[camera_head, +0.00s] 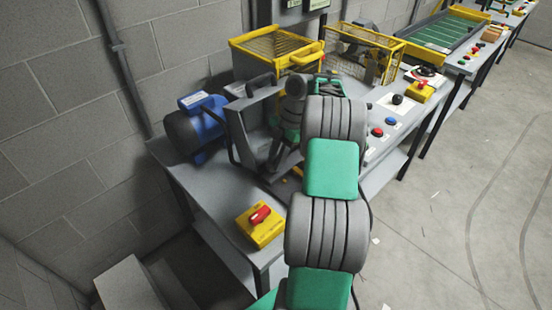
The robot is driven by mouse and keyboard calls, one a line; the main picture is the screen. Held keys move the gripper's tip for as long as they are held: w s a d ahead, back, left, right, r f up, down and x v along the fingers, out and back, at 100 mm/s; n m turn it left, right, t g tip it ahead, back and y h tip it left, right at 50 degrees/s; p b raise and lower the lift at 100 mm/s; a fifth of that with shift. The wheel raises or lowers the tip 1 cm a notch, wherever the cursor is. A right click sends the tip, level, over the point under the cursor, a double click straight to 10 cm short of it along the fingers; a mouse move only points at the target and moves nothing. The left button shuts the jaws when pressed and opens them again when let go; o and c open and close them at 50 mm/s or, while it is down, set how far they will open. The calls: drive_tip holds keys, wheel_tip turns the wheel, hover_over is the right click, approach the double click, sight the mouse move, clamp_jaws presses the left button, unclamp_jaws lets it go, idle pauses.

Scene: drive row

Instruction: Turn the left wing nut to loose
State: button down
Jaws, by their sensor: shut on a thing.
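My arm reaches up from the bottom of the view and bends down over the near end of the grey bench (213,190). My gripper (275,166) is low beside the grey upright housing (240,130), to the right of the blue motor (197,125). It is small and dark here, and looks shut on the left wing nut. The nut itself is hidden by the gripper and my wrist, so its turn angle cannot be told. No second wing nut can be made out.
A yellow box with a red switch (260,214) sits at the bench's near corner. Yellow-framed guards (278,48) stand behind my wrist. A panel with coloured buttons (390,121) lies to the right of my arm. The floor (450,190) at right is open.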

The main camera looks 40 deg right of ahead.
drive_tip(key=shift+n, duration=0.5)
drive_tip(key=c, duration=1.2)
unclamp_jaws()
drive_tip(key=shift+c, duration=0.2)
drive_tip(key=p+v, duration=0.7)
drive_tip(key=v, duration=0.1)
drive_tip(key=shift+p, duration=0.35)
drive_tip(key=shift+f, duration=0.1)
